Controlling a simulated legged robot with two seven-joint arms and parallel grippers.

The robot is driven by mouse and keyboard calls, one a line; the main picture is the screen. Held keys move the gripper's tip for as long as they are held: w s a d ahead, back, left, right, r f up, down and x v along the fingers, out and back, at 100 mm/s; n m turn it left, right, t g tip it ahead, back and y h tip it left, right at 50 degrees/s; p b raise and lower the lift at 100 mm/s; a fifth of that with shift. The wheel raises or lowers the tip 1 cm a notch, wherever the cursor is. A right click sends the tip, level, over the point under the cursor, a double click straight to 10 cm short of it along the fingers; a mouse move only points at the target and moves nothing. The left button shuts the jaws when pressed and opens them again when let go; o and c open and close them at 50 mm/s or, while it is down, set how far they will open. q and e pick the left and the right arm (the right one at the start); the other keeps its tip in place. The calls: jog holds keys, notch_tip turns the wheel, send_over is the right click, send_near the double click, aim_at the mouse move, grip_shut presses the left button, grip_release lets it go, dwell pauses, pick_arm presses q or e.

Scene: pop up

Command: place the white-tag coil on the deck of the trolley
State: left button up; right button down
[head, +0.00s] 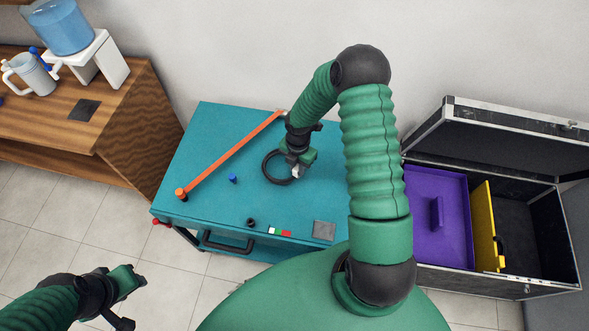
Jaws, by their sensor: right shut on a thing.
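The black coil (268,174) with a small white tag (296,173) is at my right gripper (294,168), over the teal deck of the trolley (215,140). My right gripper is shut on the coil's right side, and the arm hides part of the deck behind it. I cannot tell whether the coil touches the deck or hangs just above it. My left gripper (132,298) is open and empty at the lower left, over the floor and apart from the trolley.
An orange bar (230,154) lies across the deck's left part. A blue piece (233,179), black piece (250,222), coloured tags (279,231) and grey square (324,230) are on the deck. An open case (500,285) stands right; a wooden cabinet (140,125) stands left.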

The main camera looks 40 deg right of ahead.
jog(key=shift+d+f, duration=0.35)
jog(key=shift+f, duration=0.55)
jog(key=shift+s+d+f, duration=0.1)
jog(key=shift+d, duration=0.2)
jog(key=c, duration=1.7)
grip_release()
jog(key=shift+a, duration=0.1)
jog(key=o, duration=0.4)
jog(key=shift+a, duration=0.35)
jog(key=shift+a+r, duration=0.1)
jog(key=shift+r, duration=0.1)
